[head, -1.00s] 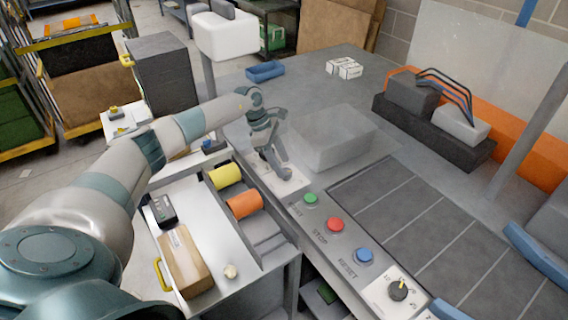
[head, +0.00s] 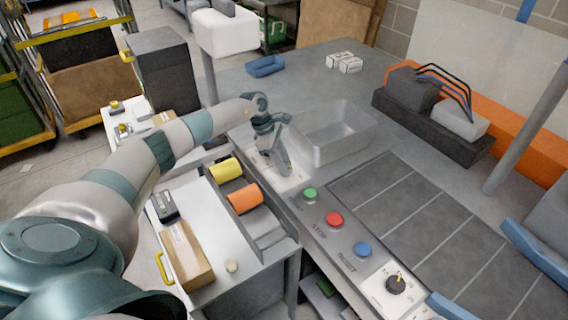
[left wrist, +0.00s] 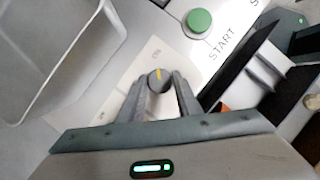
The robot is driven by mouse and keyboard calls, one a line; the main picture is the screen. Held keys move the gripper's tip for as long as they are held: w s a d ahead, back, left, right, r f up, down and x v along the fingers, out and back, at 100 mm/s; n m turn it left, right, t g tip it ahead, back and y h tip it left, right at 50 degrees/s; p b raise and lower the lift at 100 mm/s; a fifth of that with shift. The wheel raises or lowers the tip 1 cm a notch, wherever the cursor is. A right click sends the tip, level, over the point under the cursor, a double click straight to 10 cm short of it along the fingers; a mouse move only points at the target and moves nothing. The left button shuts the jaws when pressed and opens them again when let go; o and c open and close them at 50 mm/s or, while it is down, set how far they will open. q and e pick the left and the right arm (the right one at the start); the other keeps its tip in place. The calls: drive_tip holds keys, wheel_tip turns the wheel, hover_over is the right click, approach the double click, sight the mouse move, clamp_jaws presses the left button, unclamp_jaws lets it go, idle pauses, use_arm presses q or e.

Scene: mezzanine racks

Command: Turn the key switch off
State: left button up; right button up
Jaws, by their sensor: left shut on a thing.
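The key switch (left wrist: 159,79) is a dark round knob with a yellow mark, on a pale plate (left wrist: 148,62) in the left wrist view. The mark points up in that picture, toward a small label on the plate that is hard to read. A second label is near the left finger. My left gripper (left wrist: 160,88) is shut on the knob, one finger on each side. In the head view my left gripper (head: 285,172) reaches down to the plate (head: 292,184) at the panel's far end and hides the knob. My right gripper is not in view.
Green START (head: 310,194), red STOP (head: 334,219) and blue RESET (head: 362,249) buttons line the panel. Another dark knob (head: 396,285) is at its near end. A grey bin (head: 345,150) stands close beside my gripper.

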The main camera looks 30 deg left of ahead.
use_arm(q)
drive_tip(key=shift+n, duration=0.4)
drive_tip(key=shift+s+n+t, duration=0.1)
drive_tip(key=shift+n+t, duration=0.3)
drive_tip(key=shift+n, duration=0.6)
drive_tip(key=n+t+y, duration=0.1)
drive_tip(key=n, duration=0.2)
drive_tip(key=shift+d+r+p, duration=0.1)
drive_tip(key=shift+d+p, duration=0.05)
drive_tip(key=shift+p, duration=0.25)
drive_tip(key=n, duration=0.2)
drive_tip(key=n+y, duration=0.1)
drive_tip(key=n, duration=0.1)
drive_tip(key=shift+s+d+t+y, duration=0.1)
drive_tip(key=shift+t+y, duration=0.2)
drive_tip(key=shift+t, duration=0.1)
drive_tip(key=n+y+b, duration=0.1)
drive_tip(key=n, duration=0.2)
drive_tip(key=shift+d+n, duration=0.15)
drive_tip(key=shift+n, duration=0.15)
drive_tip(key=n+b, duration=0.1)
drive_tip(key=n+y, duration=0.1)
drive_tip(key=shift+d+f+n+b, duration=0.1)
drive_tip(key=shift+f+n+b, duration=0.1)
drive_tip(key=shift+n+b, duration=0.15)
drive_tip(key=shift+r+n+y+b, duration=0.15)
drive_tip(key=shift+n+y+b, duration=0.45)
drive_tip(key=shift+n, duration=0.25)
